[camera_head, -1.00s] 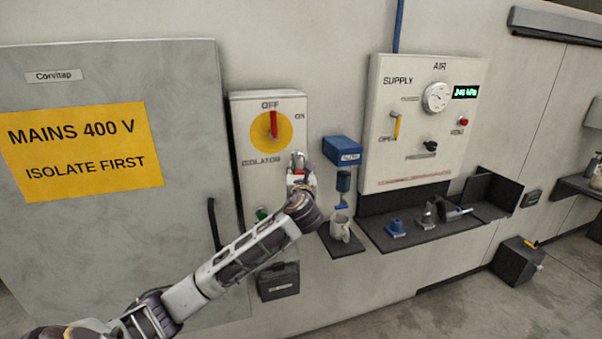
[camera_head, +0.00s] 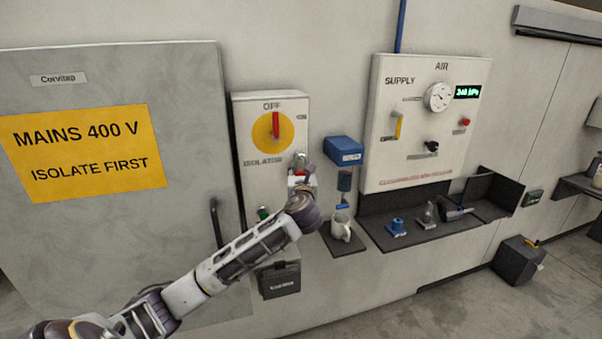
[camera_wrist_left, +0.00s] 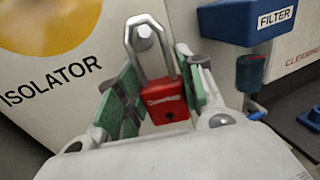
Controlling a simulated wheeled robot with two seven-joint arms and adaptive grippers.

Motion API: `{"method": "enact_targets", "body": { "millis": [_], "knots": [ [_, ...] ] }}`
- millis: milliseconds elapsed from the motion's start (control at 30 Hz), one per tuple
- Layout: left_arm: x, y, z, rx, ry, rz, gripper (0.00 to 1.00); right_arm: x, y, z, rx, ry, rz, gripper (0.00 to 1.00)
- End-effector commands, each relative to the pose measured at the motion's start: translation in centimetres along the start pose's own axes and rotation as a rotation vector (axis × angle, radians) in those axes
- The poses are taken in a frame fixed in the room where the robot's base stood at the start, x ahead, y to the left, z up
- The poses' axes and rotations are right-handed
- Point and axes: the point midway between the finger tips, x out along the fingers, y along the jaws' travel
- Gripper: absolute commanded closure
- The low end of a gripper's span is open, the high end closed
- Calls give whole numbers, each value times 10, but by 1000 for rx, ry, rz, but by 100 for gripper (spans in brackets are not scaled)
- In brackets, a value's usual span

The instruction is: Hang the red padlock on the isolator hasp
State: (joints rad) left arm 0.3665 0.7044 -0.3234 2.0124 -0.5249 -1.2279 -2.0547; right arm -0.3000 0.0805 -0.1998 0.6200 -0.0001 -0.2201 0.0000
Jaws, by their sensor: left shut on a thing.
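My left gripper (camera_head: 302,180) is shut on the red padlock (camera_wrist_left: 166,101), in front of the lower right part of the isolator box (camera_head: 285,188). The green finger pads sit on both sides of the padlock body. Its metal shackle points up in the left wrist view, with a round grey end (camera_wrist_left: 145,43) showing through its loop. I cannot tell whether the shackle is around this or only in front of it. The red isolator handle (camera_head: 275,124) stands upright at OFF on a yellow disc. My right gripper is not in view.
A blue filter unit (camera_head: 343,150) is close on the right, above a mug (camera_head: 341,228) on a small shelf. The air panel (camera_head: 400,160) is further right. The grey cabinet door (camera_head: 100,235) with its handle (camera_head: 216,223) is on the left.

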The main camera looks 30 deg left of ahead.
Motion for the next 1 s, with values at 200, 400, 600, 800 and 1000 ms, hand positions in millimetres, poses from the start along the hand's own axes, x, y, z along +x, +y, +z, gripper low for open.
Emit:
{"method": "enact_targets", "body": {
  "millis": [200, 400, 600, 800, 1000],
  "knots": [
    [0, 0, 1, 0, -1, 0, 52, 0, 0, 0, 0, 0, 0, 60],
    [0, 0, 0, 0, -1, 0, 37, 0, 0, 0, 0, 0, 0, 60],
    [0, 0, 0, 0, 0, 0, 37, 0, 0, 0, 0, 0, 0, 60],
    [-4, 0, 0, 0, 0, -1, 37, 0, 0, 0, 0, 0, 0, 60],
    [-17, 0, 0, 1, 0, -1, 37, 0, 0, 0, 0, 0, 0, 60]
  ]
}}
